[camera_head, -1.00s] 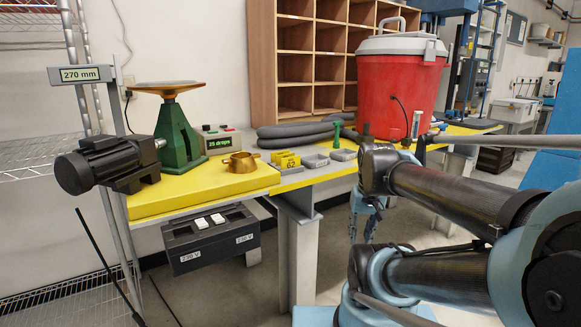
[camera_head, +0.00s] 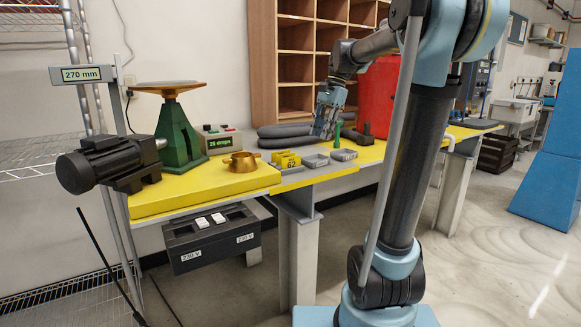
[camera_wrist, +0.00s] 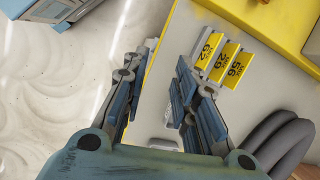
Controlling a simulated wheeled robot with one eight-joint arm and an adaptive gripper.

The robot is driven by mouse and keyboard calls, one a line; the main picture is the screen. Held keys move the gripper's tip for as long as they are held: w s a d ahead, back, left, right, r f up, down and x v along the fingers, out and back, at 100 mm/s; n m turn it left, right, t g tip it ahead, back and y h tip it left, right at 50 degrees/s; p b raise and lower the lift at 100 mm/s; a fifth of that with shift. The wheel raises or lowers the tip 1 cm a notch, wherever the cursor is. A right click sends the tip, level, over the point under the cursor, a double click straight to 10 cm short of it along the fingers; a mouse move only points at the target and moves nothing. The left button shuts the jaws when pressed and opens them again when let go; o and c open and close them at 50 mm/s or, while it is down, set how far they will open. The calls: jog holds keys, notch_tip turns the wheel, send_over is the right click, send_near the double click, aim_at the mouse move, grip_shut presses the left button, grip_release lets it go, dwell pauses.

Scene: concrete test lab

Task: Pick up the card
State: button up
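Several yellow cards with black numbers stand in a row on the table. In the head view the front card (camera_head: 291,185) shows 62, with more yellow behind it. In the wrist view the cards marked 62 (camera_wrist: 208,50), 29 (camera_wrist: 223,62) and 56 (camera_wrist: 238,70) lie to the upper right, beyond the right finger. My gripper (camera_head: 323,135) points down above the table, to the right of the cards. In the wrist view my gripper (camera_wrist: 166,60) has its fingers apart, with no card between them.
Small grey trays (camera_head: 315,161) stand right of the cards, with a green-topped object (camera_head: 337,132) behind. Grey hoses (camera_head: 285,131) lie behind. A red cooler (camera_head: 377,90) stands at the right, partly hidden by my arm.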

jog(key=w+a+r+m+g, duration=0.1)
jog(key=w+a+r+m, duration=0.25)
jog(key=w, duration=0.55)
jog(key=y, duration=0.1)
send_over(291, 163)
jog(key=w+d, duration=0.1)
jog(key=d, duration=0.1)
jog(key=shift+n, duration=0.35)
notch_tip(291, 163, down, 11)
jog(key=shift+w+d+r, duration=0.1)
jog(key=shift+d, duration=0.05)
jog(key=shift+a+x, duration=0.2)
jog(key=shift+x, duration=2.45)
jog(key=shift+r, duration=0.1)
grip_shut()
